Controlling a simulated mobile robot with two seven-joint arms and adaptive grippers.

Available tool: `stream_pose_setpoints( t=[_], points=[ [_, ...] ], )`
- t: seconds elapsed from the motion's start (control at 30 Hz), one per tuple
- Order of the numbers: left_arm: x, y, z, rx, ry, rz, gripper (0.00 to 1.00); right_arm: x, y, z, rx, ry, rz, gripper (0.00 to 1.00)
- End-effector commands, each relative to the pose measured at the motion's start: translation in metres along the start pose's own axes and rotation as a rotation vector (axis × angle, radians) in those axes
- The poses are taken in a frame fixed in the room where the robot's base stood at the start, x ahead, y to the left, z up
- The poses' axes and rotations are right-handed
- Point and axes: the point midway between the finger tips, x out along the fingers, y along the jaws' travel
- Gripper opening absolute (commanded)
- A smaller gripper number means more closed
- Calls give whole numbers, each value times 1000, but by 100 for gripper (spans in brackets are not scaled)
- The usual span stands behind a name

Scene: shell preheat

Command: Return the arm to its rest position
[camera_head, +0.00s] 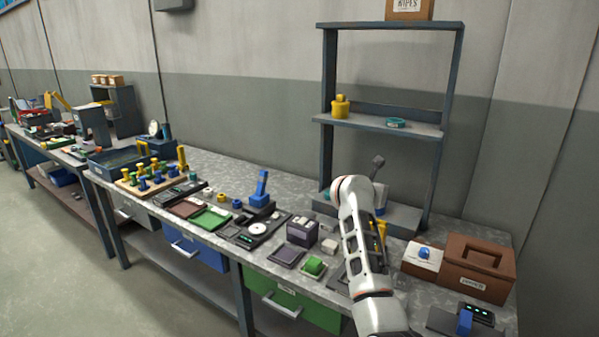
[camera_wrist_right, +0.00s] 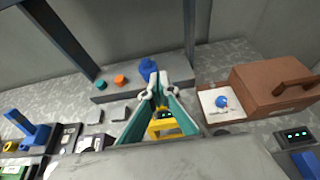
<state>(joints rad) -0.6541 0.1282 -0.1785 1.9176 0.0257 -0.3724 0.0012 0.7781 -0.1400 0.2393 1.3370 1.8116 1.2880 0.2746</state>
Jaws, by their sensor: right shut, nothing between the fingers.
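My right arm (camera_head: 362,245) reaches up from the lower right edge of the head view, over the right part of the bench. Its gripper is hidden behind the arm there. In the wrist view my right gripper (camera_wrist_right: 158,96) shows its teal fingers, shut and empty. A yellow piece (camera_wrist_right: 162,126) shows just beyond and below the fingers; I cannot tell whether they touch it. My left gripper is not in view.
A brown box (camera_head: 480,265) with a blue-knobbed white panel (camera_head: 424,255) stands right of my arm. A dark shelf rack (camera_head: 328,100) rises behind. A green block (camera_head: 314,265) and a dark purple box (camera_head: 302,231) sit left of the arm. The bench's left stretch is crowded.

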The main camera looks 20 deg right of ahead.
Motion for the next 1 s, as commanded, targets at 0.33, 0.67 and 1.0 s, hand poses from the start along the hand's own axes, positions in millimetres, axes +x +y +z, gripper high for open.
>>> stream_pose_setpoints(
  t=[0.33, 0.67, 1.0],
  points=[
    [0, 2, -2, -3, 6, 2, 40, 0, -54, -14, -417, -279, -152, 0],
    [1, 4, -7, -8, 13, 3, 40, -80, -44, -88, -1408, -809, -269, 0],
    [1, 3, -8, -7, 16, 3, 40, -178, -22, -293, -2368, -1264, -139, 0]
  ],
)
